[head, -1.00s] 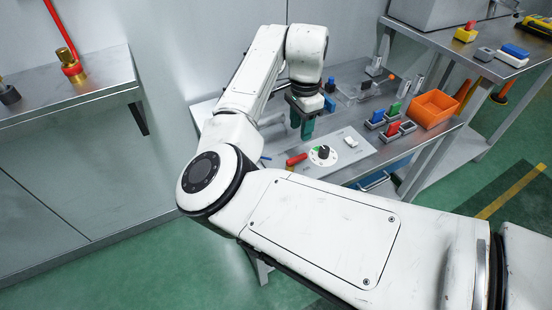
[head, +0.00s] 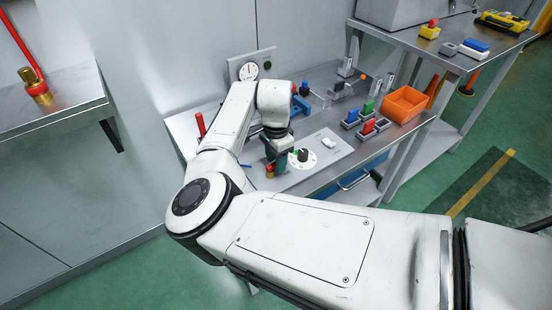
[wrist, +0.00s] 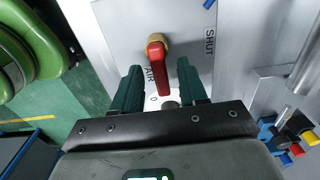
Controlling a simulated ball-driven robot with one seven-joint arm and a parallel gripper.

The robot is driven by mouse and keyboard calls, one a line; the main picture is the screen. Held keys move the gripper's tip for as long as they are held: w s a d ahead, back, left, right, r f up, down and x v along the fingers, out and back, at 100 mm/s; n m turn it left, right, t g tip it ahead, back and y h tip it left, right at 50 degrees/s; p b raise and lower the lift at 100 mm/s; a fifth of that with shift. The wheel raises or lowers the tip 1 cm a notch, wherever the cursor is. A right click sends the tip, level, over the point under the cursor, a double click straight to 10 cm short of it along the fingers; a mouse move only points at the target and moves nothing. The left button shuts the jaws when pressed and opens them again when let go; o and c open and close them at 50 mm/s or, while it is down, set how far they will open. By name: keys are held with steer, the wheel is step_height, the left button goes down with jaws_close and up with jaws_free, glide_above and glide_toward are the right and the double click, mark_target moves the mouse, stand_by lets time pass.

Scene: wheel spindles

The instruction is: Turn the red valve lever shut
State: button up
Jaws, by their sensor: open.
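The red valve lever (wrist: 157,66) sits on a brass stem on a metal plate (wrist: 190,22) in the wrist view. It points down toward my palm, along the printed word AIR; the word SHUT is printed to its right. My gripper (wrist: 160,68) is open, with one dark green finger on each side of the lever and a gap visible at each. In the head view my gripper (head: 279,148) hangs over the left of the bench panel. There a little red and brass of the valve (head: 270,170) shows beside the fingers; the rest is hidden.
A black dial knob (head: 302,155) stands just right of my gripper. A gauge (head: 248,70) is on the wall behind, and a red upright handle (head: 201,124) is at the left. Colored switches (head: 368,108) and an orange bin (head: 405,104) are on the right.

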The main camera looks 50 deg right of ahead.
jaws_close()
stand_by(0.3)
steer(key=shift+r+n+p, duration=0.15)
steer(key=shift+n+p, duration=0.15)
steer(key=shift+p, duration=0.15)
steer(key=n+p, duration=0.2)
steer(key=p, duration=0.1)
steer(key=shift+w+d+r+n, duration=0.1)
steer(key=shift+w+n, duration=0.05)
steer(key=shift+n, duration=0.25)
steer(key=n+p, duration=0.2)
steer(key=w+n+p, duration=0.1)
steer(key=n+p, duration=0.4)
steer(key=n, duration=0.1)
steer(key=n+p, duration=0.1)
steer(key=n, duration=0.1)
steer(key=shift+w+a, duration=0.3)
steer(key=shift+a, duration=0.1)
steer(key=shift+w+a+f+n+p, duration=0.1)
steer(key=shift+w+a+n+p, duration=0.1)
steer(key=shift+n+p, duration=0.65)
steer(key=shift+w+a+f+n+p, duration=0.15)
steer(key=shift+n+p, duration=0.15)
steer(key=shift+n, duration=1.05)
